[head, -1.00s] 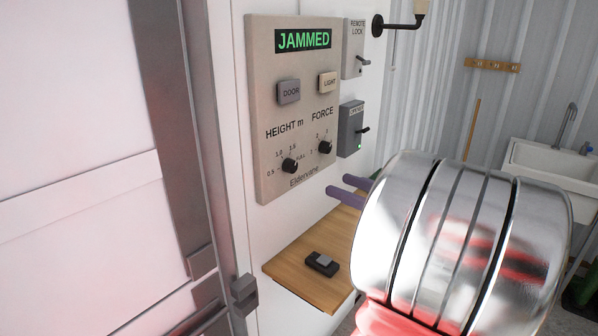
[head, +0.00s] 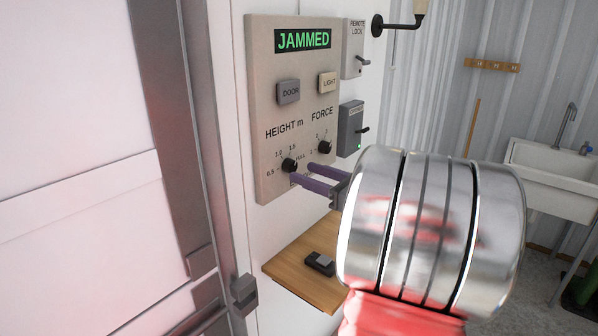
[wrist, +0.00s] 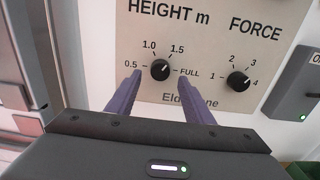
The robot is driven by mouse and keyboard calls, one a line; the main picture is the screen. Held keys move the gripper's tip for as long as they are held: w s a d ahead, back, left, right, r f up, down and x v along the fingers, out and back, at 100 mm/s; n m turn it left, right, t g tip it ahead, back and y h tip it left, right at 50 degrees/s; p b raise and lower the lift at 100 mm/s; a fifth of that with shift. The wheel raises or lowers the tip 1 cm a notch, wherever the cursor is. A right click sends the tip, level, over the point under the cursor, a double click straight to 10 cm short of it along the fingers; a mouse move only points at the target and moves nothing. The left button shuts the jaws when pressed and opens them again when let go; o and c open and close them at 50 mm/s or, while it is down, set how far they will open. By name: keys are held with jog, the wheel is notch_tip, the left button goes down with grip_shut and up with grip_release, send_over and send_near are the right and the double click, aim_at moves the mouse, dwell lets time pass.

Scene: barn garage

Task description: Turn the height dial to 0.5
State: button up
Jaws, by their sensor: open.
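The height dial (head: 289,166) is a small black knob on the beige control panel (head: 262,100). In the wrist view the height dial (wrist: 160,70) has 0.5 at its left, 1.0 and 1.5 above, and FULL at its right. Its pale pointer mark seems to lean up and right, towards 1.5, but it is small. My gripper (head: 301,172) has two purple fingers, open and empty, close to the panel. In the wrist view my gripper (wrist: 160,80) has one fingertip on each side of the dial. I cannot tell whether either touches it.
The force dial (wrist: 237,80) sits right of the height dial. The display (head: 303,40) reads JAMMED above the DOOR button (head: 289,92) and LIGHT button (head: 327,82). A grey switch box (head: 351,129) is at the right. A wooden shelf (head: 285,275) holds a small dark remote (head: 320,263).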

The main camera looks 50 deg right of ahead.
aim_at(294, 169)
jog(key=shift+w+a, duration=0.15)
jog(key=shift+w, duration=1.6)
jog(key=c, duration=1)
jog(key=shift+c, duration=0.2)
